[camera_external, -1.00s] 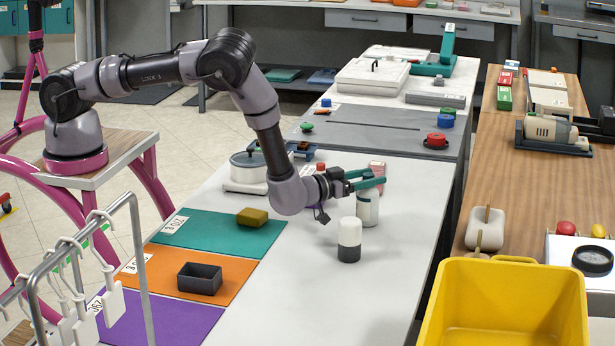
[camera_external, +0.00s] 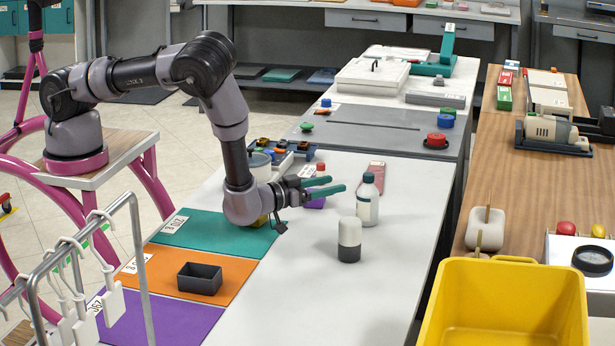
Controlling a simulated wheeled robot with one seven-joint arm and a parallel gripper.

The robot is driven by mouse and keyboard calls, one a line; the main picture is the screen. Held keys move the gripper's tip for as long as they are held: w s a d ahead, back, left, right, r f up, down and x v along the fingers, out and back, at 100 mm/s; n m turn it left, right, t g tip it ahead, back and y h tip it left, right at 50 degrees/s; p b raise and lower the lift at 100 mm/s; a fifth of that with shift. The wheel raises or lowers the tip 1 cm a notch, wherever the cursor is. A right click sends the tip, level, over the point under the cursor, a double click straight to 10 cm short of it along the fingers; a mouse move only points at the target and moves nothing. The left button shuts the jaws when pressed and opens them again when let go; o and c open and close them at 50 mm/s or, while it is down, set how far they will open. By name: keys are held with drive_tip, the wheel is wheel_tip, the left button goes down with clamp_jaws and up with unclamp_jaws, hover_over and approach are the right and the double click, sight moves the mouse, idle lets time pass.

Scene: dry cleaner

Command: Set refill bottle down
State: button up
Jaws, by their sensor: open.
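The refill bottle, white with a dark teal cap (camera_external: 368,203), stands upright on the white tabletop (camera_external: 395,245). I take this one to be the refill bottle. My gripper (camera_external: 338,186) is open, with its teal fingers pointing right toward the bottle. The fingers are to the left of the bottle, apart from it and empty. A white and dark grey container (camera_external: 349,240) stands upright just in front of the bottle.
Teal (camera_external: 225,232), orange (camera_external: 245,271) and purple (camera_external: 165,318) mats lie along the left; a dark open box (camera_external: 200,278) sits on the orange one. A small red-capped bottle (camera_external: 320,169) and a pink block (camera_external: 377,168) stand behind. The right side of the tabletop is clear.

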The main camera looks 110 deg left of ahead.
drive_tip(key=w+d+r+m+g+h, duration=0.1)
drive_tip(key=w+d+r+h, duration=0.1)
drive_tip(key=d+r+h, duration=0.45)
drive_tip(key=w+d+r+m+h, duration=0.1)
drive_tip(key=w+d+r, duration=0.15)
drive_tip(key=r, duration=0.65)
drive_tip(key=s+d+r+m+g+h, duration=0.1)
drive_tip(key=s+d+r+m+h, duration=0.1)
drive_tip(key=s+d+r, duration=0.35)
drive_tip(key=s+d+r+m+h, duration=0.2)
drive_tip(key=s+r, duration=0.1)
drive_tip(key=r, duration=0.5)
drive_tip(key=s+d+r+m+g+h, duration=0.1)
drive_tip(key=s+r+m, duration=0.1)
drive_tip(key=s+r, duration=0.35)
drive_tip(key=s+d+r+m+g, duration=0.1)
drive_tip(key=s+d+r+m, duration=0.15)
drive_tip(key=s, duration=0.65)
drive_tip(key=s+a+r+m+g+y, duration=0.1)
drive_tip(key=s, duration=0.7)
drive_tip(key=s+a+r+m+y, duration=0.1)
drive_tip(key=s+a, duration=0.1)
drive_tip(key=s, duration=0.6)
drive_tip(key=shift+s+a+r+m+g, duration=0.2)
drive_tip(key=shift+a+r+m+g, duration=0.05)
drive_tip(key=shift+r+m+g, duration=0.15)
